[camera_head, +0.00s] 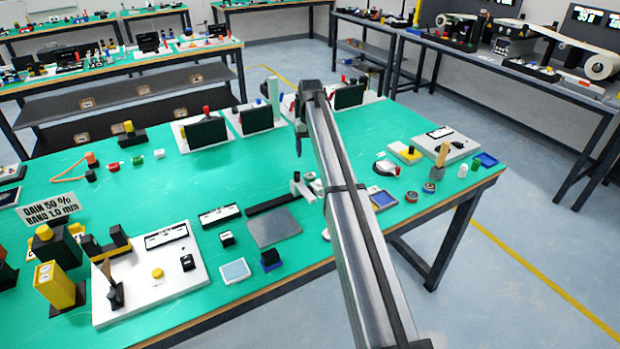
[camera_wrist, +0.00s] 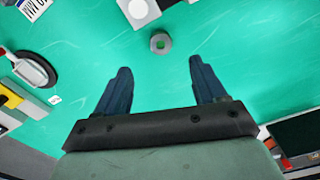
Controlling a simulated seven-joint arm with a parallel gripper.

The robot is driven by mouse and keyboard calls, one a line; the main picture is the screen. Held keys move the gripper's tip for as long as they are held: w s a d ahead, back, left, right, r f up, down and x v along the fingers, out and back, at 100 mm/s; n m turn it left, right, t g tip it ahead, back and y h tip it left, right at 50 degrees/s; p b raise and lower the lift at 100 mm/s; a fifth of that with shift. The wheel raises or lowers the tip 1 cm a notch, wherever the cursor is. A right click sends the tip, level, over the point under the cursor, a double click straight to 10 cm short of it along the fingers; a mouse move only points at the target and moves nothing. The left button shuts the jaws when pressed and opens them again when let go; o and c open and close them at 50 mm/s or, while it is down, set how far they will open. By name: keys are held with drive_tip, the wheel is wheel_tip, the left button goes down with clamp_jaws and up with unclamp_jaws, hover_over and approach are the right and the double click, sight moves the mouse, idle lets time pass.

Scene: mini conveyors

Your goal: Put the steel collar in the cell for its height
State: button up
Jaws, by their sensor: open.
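The steel collar is a small grey ring with a dark hole (camera_wrist: 153,45), lying flat on the green mat in the wrist view. My gripper (camera_wrist: 159,68) is open and empty, with its two dark fingers apart. The collar shows just beyond the fingertips, about midway between them, and is not touched. In the head view my gripper (camera_head: 298,147) points down over the bench at the end of my arm. I cannot pick out the collar surely there, nor tell which compartment is the cell for its height.
Bare mat surrounds the collar's near side.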

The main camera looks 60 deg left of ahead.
sight(310, 175)
wheel_tip(310, 175, down, 10)
drive_tip(key=shift+f, duration=0.15)
idle(0.5)
drive_tip(key=shift+c, duration=0.2)
drive_tip(key=c, duration=1.2)
